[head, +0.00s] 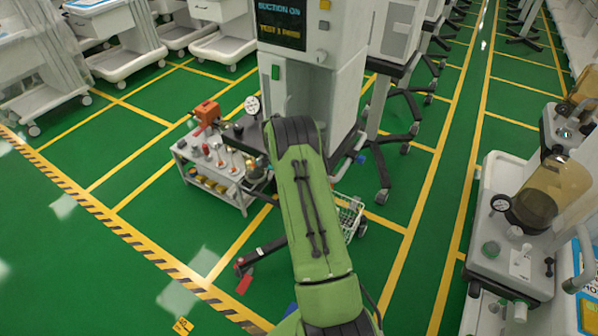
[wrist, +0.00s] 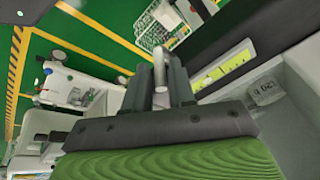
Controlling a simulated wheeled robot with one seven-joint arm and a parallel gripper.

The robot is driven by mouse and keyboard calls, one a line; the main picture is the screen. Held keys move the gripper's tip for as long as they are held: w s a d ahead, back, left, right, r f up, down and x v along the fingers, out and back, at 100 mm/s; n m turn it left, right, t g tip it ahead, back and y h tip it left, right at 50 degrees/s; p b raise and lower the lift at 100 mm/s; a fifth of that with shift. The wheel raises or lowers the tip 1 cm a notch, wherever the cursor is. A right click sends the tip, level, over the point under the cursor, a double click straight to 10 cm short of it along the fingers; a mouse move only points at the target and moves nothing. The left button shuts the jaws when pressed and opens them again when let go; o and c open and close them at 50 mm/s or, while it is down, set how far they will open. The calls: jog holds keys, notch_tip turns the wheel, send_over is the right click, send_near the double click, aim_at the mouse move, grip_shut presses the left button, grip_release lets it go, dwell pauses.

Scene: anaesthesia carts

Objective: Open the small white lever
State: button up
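The small white lever (wrist: 160,72) shows in the wrist view as a short pale rod with a rounded end. It stands between the two dark fingers of my gripper (wrist: 161,80). The fingers are close on either side of it, with a narrow gap between them. I cannot tell whether they press on it or only stand around it. In the head view my green arm reaches to the tall white anaesthesia cart (head: 325,100), and the arm hides the gripper and the lever.
A low grey trolley (head: 222,180) with bottles and a gauge stands left of the arm. A wire basket (head: 350,215) is on the floor to its right. Another machine with an amber canister (head: 552,190) stands at the right. Green floor is clear at the front left.

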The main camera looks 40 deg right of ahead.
jog(key=v, duration=1.5)
jog(key=shift+r+p, duration=0.3)
jog(key=shift+r, duration=0.1)
jog(key=shift+w+a, duration=0.1)
jog(key=s+a+r+n+t+y, duration=0.1)
jog(key=s+a+r+n+t, duration=0.1)
jog(key=s+a+r+n, duration=0.45)
jog(key=s+a+r+n+t, duration=0.15)
jog(key=a+r+n, duration=0.25)
jog(key=a+r, duration=0.55)
jog(key=s+a+n+y, duration=0.1)
jog(key=s+a+n, duration=0.4)
jog(key=s, duration=0.4)
jog(key=s+a+f+n+t+y, duration=0.1)
jog(key=s+a+n, duration=0.5)
jog(key=s, duration=0.3)
jog(key=shift+s+a+f+y, duration=0.2)
jog(key=shift+s+a+y, duration=0.2)
jog(key=shift+a, duration=0.2)
jog(key=shift+t, duration=0.25)
